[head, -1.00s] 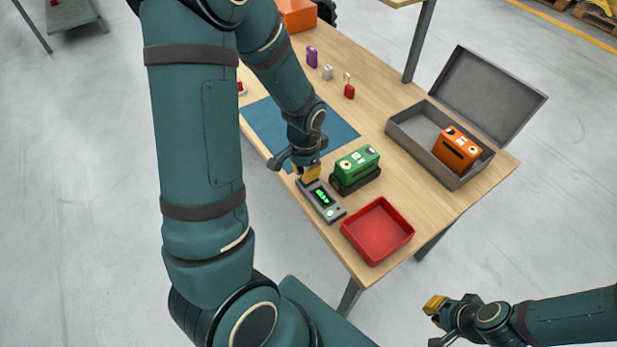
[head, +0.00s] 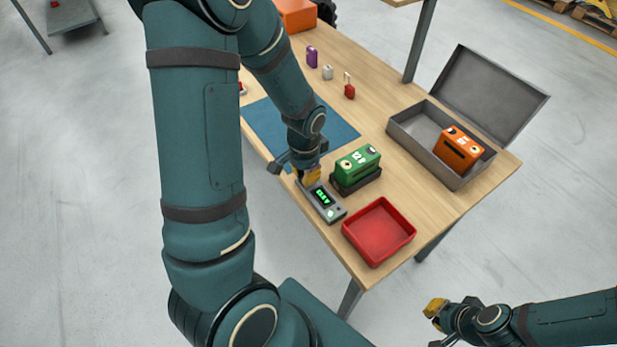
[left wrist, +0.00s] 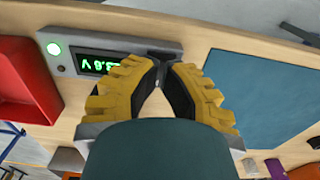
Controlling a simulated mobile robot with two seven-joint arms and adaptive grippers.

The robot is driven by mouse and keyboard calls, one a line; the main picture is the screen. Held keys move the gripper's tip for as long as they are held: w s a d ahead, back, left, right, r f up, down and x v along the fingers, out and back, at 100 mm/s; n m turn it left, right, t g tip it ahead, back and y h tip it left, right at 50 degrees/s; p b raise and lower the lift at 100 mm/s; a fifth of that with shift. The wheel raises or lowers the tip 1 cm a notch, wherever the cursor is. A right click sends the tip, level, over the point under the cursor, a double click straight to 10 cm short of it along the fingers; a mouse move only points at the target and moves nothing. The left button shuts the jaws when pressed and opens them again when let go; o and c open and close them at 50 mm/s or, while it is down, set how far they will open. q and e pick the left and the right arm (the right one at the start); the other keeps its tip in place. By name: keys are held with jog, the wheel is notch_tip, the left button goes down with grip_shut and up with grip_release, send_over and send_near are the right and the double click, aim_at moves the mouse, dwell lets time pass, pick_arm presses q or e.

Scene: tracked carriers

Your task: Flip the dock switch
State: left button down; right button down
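The dock (head: 322,203) is a grey box with a lit green display and a green lamp, near the table's front edge. It also shows in the left wrist view (left wrist: 68,67), its display reading a voltage upside down. My left gripper (head: 308,176) is at the dock's far-left end. In the left wrist view its yellow fingertips (left wrist: 167,64) come together at that end, beside a small dark part that may be the switch. The fingers hide most of it, and contact is unclear. My right gripper (head: 435,309) is off the table at lower right.
A green carrier (head: 358,162) sits on a dark base beside the dock. A red tray (head: 379,232) is nearer the corner. An open grey case (head: 410,150) holds an orange carrier (head: 459,148). A blue mat (head: 340,130) lies behind my left gripper. Small items stand farther back.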

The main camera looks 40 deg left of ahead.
pick_arm(q)
jog(key=shift+f+b, duration=0.45)
jog(key=shift+f, duration=0.15)
dwell(0.4)
jog(key=shift+r+p, duration=2.9)
jog(key=shift+r, duration=0.65)
